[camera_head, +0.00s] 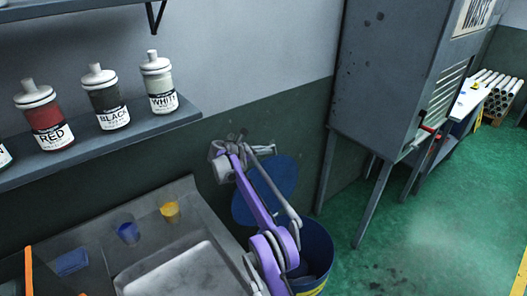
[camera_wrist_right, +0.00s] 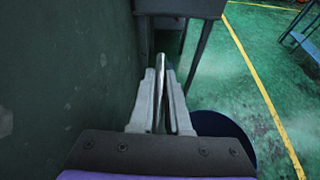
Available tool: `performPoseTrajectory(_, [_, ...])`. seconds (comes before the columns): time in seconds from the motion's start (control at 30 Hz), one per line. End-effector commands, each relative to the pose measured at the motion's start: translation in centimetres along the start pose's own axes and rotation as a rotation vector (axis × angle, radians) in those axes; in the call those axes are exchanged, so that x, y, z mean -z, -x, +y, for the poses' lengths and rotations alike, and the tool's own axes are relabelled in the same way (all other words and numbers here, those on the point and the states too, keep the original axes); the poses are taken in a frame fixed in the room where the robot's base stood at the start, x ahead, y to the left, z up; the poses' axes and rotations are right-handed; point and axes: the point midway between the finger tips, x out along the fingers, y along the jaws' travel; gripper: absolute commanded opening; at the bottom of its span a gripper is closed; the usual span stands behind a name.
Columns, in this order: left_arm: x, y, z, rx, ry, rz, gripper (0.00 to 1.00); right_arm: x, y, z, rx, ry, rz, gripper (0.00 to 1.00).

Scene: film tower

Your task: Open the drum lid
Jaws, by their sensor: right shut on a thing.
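The blue drum (camera_head: 318,262) stands on the floor right of the sink, partly hidden behind my right arm. Its blue round lid (camera_head: 281,180) is raised and steeply tilted, near the dark green wall. My right gripper (camera_head: 268,149) is at the lid's upper edge. In the right wrist view, the gripper (camera_wrist_right: 160,90) is shut on the lid, seen there as a thin edge between the fingers. The drum shows as a dark blue curve (camera_wrist_right: 228,132) below right of the fingers. My left gripper is not in view.
A grey sink counter (camera_head: 100,232) with blue and yellow cups lies left of the drum. A shelf (camera_head: 100,146) with labelled bottles hangs above. A grey waste cabinet (camera_head: 385,75) on legs stands right. Green floor (camera_head: 430,250) is clear at the lower right.

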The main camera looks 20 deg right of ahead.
Motion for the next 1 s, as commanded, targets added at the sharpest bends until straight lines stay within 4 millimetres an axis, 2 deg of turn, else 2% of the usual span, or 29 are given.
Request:
performPoseTrajectory(0.47, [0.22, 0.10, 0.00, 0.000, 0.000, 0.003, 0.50, -0.10, -0.23, 0.11, 0.001, 0.001, -0.002, 0.00])
performPoseTrajectory(0.5, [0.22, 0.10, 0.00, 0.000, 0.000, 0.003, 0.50, -0.10, -0.24, 0.10, 0.001, 0.001, -0.002, 0.20])
performPoseTrajectory(0.63, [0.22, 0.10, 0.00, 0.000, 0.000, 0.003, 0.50, -0.09, -0.22, 0.11, 0.001, 0.001, -0.002, 0.44])
performPoseTrajectory(0.87, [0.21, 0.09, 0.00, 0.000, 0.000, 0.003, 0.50, -0.06, -0.20, 0.11, 0.001, 0.000, -0.001, 0.45])
performPoseTrajectory(1.0, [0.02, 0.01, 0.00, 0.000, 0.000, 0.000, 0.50, 0.01, 0.55, 0.12, -0.001, 0.002, -0.001, 0.45])
